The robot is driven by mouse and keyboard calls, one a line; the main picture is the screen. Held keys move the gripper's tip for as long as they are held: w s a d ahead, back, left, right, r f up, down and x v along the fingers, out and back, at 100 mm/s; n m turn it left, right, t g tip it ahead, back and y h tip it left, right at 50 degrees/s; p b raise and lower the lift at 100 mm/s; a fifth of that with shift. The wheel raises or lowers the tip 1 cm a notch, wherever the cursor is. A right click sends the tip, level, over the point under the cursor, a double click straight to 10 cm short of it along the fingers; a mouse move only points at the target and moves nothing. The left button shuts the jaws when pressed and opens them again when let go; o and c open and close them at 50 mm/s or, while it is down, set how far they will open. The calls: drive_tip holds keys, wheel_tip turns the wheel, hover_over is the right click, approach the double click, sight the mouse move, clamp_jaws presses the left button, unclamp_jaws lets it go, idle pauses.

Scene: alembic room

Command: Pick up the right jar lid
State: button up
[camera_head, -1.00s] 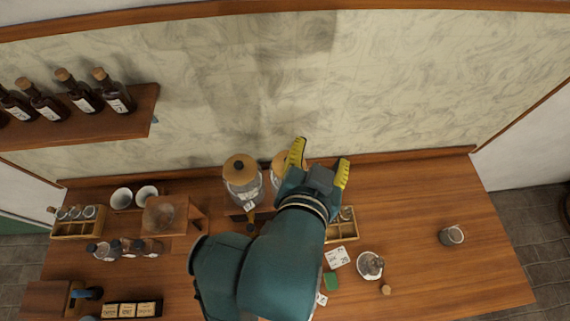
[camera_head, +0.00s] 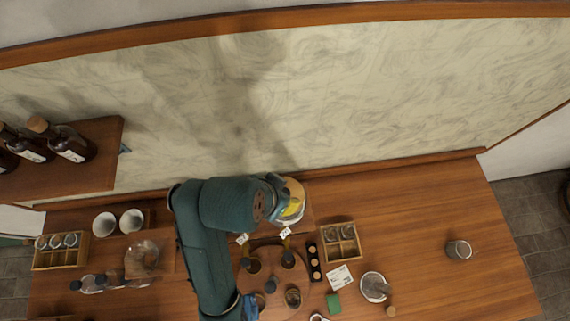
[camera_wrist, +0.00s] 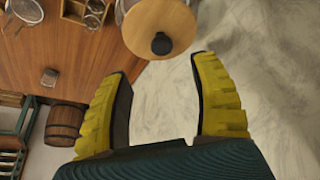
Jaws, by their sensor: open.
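The right jar's lid is a round, light wooden disc (camera_wrist: 158,22) with a dark knob in the wrist view; a little of the jar's glass (camera_wrist: 121,10) shows at its left. My gripper (camera_wrist: 163,68) is open and empty, with its yellow fingers spread and their tips just short of the lid, one to each side of its near edge. In the head view my gripper (camera_head: 292,208) is at the right jar near the wall, and my wrist hides most of the lid. The left jar is hidden behind my arm.
A shelf (camera_head: 75,160) with dark bottles sticks out at the upper left. The wall stands close behind. The table's right side is mostly clear.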

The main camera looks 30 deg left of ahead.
drive_tip(key=x, duration=0.3)
drive_tip(key=shift+w+a+f, duration=0.1)
drive_tip(key=shift+f, duration=0.1)
drive_tip(key=p+x, duration=0.1)
drive_tip(key=x, duration=0.3)
drive_tip(key=shift+a+f, duration=0.1)
drive_tip(key=shift+f, duration=0.3)
clamp_jaws()
